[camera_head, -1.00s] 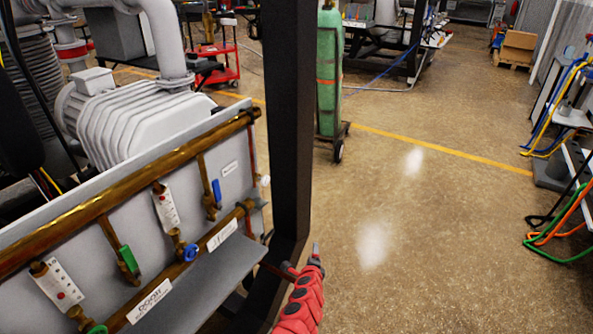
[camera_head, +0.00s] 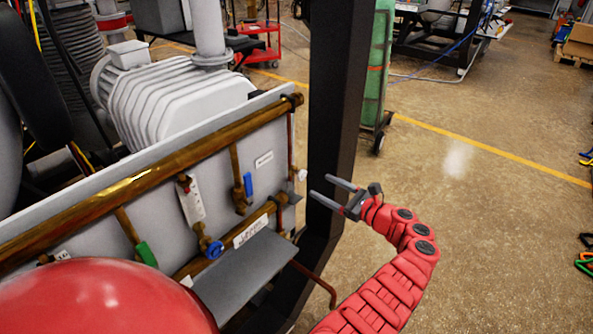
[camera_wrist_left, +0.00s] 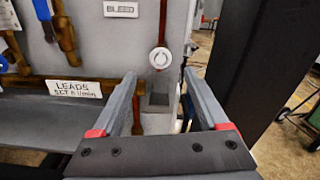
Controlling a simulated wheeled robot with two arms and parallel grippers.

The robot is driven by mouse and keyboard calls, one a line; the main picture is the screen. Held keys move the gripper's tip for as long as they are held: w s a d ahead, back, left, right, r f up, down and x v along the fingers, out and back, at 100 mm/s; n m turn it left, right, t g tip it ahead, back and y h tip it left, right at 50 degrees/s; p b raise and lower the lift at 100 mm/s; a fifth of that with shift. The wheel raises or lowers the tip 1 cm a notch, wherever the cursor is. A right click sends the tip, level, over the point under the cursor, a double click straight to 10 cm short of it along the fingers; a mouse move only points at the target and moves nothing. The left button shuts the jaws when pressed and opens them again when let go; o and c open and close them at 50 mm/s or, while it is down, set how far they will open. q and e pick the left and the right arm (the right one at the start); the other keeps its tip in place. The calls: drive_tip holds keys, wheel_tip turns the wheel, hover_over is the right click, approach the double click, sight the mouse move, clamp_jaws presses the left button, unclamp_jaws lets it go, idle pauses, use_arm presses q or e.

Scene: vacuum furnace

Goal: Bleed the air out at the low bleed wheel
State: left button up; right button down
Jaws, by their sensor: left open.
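A white round wheel (camera_wrist_left: 160,58) with a small red mark at its centre sits on a vertical copper pipe, right of the BLEED label (camera_wrist_left: 121,9) in the left wrist view. In the head view it is a small white spot (camera_head: 302,175) at the right end of the grey panel (camera_head: 285,110). My left gripper (camera_head: 319,187) is open and empty, just right of the panel end, its fingers pointing at it. In the wrist view the wheel appears between and beyond the fingertips (camera_wrist_left: 160,77), apart from them. My right gripper is not in view.
A black upright post (camera_head: 335,95) stands close behind my left gripper. A brass pipe (camera_head: 130,190) with blue and green valve handles runs along the panel. A grey shelf (camera_head: 240,275) juts out below. Open floor (camera_head: 480,240) lies to the right.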

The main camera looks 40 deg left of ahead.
sight(302, 175)
use_arm(q)
drive_tip(key=w+a, duration=0.1)
drive_tip(key=a, duration=1.1)
drive_tip(key=shift+b, duration=0.35)
drive_tip(key=shift+d, duration=0.1)
clamp_jaws()
